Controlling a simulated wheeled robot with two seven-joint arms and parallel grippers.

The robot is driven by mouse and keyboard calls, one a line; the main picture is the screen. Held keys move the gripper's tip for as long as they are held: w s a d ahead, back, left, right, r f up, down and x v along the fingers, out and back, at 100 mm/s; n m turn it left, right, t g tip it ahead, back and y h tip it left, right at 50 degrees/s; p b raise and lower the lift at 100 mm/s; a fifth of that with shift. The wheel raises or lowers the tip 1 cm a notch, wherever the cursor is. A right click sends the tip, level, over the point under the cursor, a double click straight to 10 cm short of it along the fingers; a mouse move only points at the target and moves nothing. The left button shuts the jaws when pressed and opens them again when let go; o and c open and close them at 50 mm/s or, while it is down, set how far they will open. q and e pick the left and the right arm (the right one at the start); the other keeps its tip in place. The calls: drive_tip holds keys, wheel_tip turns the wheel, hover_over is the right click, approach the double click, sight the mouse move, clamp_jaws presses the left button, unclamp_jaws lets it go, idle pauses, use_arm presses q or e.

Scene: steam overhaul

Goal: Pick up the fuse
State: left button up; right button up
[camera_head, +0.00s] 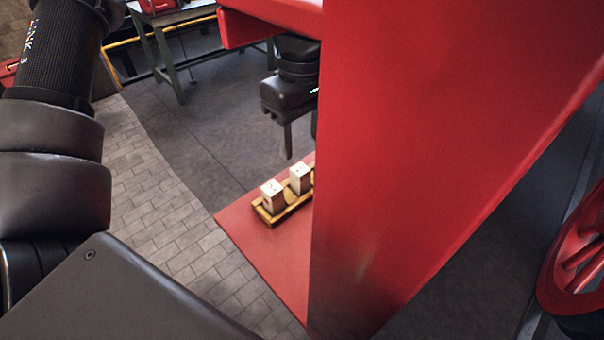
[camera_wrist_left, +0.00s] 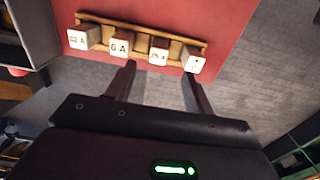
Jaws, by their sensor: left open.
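Several white block-shaped fuses stand in a row in a yellow wooden holder on a red surface. In the head view two of them show, a front fuse (camera_head: 272,193) and one behind it (camera_head: 299,178), with the holder (camera_head: 268,216) under them; the red panel hides the rest. In the left wrist view the fuses read "32 A" (camera_wrist_left: 79,39), "6 A" (camera_wrist_left: 119,47), one hard to read (camera_wrist_left: 158,55), and an unclear one at the right end (camera_wrist_left: 195,64). My left gripper (camera_head: 300,146) is open and empty, pointing down above the row. My right gripper is not in view.
A large red panel (camera_head: 420,130) stands close in front and blocks the right half of the head view. The red shelf (camera_head: 268,245) has bare room at its front. A workbench (camera_head: 180,22) stands at the back. A red wheel (camera_head: 580,255) is at the right.

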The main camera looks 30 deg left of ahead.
sight(300, 169)
use_arm(q)
wheel_tip(300, 169, down, 4)
drive_tip(key=shift+w+r, duration=0.1)
drive_tip(key=shift+w, duration=0.05)
drive_tip(key=shift+f, duration=0.2)
drive_tip(key=shift+f+p, duration=0.1)
drive_tip(key=shift+p, duration=0.2)
drive_tip(key=f, duration=0.1)
drive_tip(key=f+p, duration=0.1)
drive_tip(key=f, duration=0.2)
drive_tip(key=shift+a+f+p, duration=0.2)
drive_tip(key=shift+a+p, duration=0.1)
drive_tip(key=shift+p, duration=0.05)
drive_tip(key=shift+f, duration=0.3)
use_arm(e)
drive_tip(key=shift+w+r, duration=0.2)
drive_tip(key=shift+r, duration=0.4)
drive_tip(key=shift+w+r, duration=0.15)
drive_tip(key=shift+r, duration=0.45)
use_arm(q)
drive_tip(key=shift+c, duration=0.4)
drive_tip(key=c, duration=1)
